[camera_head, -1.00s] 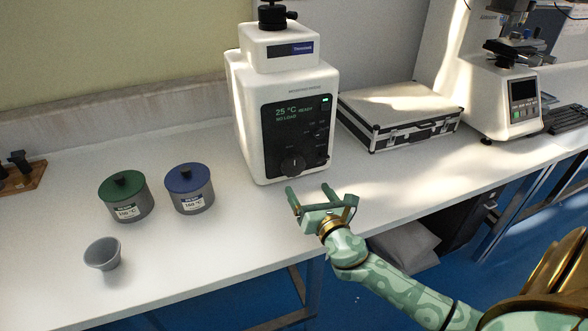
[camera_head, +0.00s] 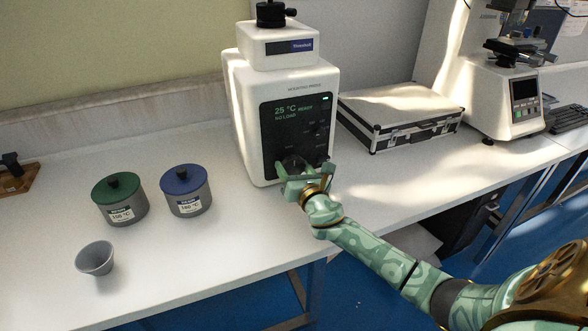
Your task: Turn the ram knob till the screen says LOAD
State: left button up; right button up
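The white mounting press (camera_head: 246,130) stands on the bench with a black front panel. Its screen (camera_head: 293,109) reads 25 °C, READY and NO LOAD. The round dark ram knob (camera_head: 292,161) is low on the panel, its lower part hidden by my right gripper. My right gripper (camera_head: 304,170) is at the knob, with its fingers apart, one to each side of it. It looks open; I cannot tell if either finger touches the knob. My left gripper is not in view.
A green-lidded pot (camera_head: 120,201), a blue-lidded pot (camera_head: 187,191) and a grey cup (camera_head: 95,258) stand left of the press. A silver case (camera_head: 401,112) lies to its right, with a white tester (camera_head: 497,95) beyond. The bench front is clear.

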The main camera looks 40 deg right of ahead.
jog(key=shift+c, duration=0.6)
jog(key=shift+m, duration=0.3)
jog(key=m, duration=1)
jog(key=shift+m, duration=0.4)
jog(key=m+p, duration=0.1)
jog(key=m, duration=0.4)
jog(key=shift+m+p, duration=0.3)
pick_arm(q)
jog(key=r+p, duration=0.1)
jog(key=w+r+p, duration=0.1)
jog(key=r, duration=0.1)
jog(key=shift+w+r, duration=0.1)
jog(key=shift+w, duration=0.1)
pick_arm(e)
jog(key=m, duration=0.5)
jog(key=shift+f, duration=0.1)
